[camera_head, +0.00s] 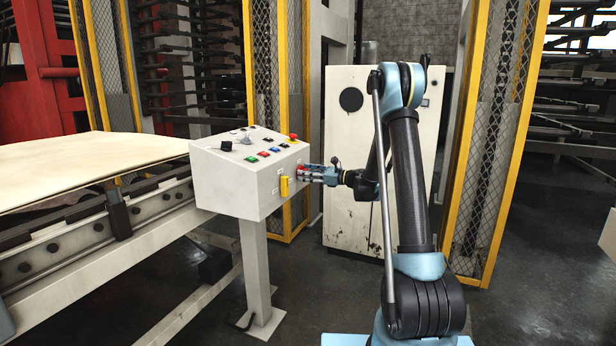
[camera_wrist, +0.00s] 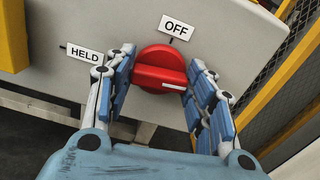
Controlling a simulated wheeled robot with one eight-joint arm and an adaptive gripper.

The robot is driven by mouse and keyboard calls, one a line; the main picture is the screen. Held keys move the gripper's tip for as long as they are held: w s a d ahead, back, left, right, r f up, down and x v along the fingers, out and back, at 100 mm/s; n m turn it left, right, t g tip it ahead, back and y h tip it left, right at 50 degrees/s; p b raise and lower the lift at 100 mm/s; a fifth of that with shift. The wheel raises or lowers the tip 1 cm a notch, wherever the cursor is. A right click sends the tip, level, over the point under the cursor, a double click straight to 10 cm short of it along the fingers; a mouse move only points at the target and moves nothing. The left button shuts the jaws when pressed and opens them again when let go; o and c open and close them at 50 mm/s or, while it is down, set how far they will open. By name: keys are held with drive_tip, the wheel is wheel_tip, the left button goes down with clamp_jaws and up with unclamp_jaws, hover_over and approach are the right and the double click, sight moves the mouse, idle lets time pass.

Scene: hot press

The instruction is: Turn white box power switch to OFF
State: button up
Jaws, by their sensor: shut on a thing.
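The white control box (camera_head: 228,183) stands on a post left of centre in the head view. Its red rotary switch (camera_wrist: 160,62) shows in the wrist view on a pale panel. An OFF label (camera_wrist: 175,27) sits above the switch and a HELD label (camera_wrist: 83,53) to its left. The white mark on the switch handle lies toward the right, in line with neither label. My gripper (camera_wrist: 163,72) has one finger on each side of the switch and is shut on it. In the head view my gripper (camera_head: 312,173) reaches the box's right face. The fingers hide part of the panel beside the switch.
A yellow part (camera_head: 285,186) sticks out of the box left of the switch. Coloured buttons and a red emergency button (camera_head: 293,137) are on top. A pale cabinet (camera_head: 345,190) stands behind my arm, with yellow-framed mesh guards on both sides. A board-topped conveyor (camera_head: 80,165) is at the left.

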drive_tip(key=shift+s+a+f+n, duration=0.1)
drive_tip(key=shift+n, duration=2.65)
drive_tip(key=shift+s+d+f+n, duration=0.1)
drive_tip(key=shift+s+n, duration=0.05)
drive_tip(key=shift+n, duration=2.55)
drive_tip(key=shift+s+a+f+n, duration=0.1)
drive_tip(key=shift+n, duration=2.65)
drive_tip(key=o, duration=1.1)
drive_tip(key=shift+c, duration=0.2)
drive_tip(key=shift+w, duration=0.1)
drive_tip(key=v, duration=1.2)
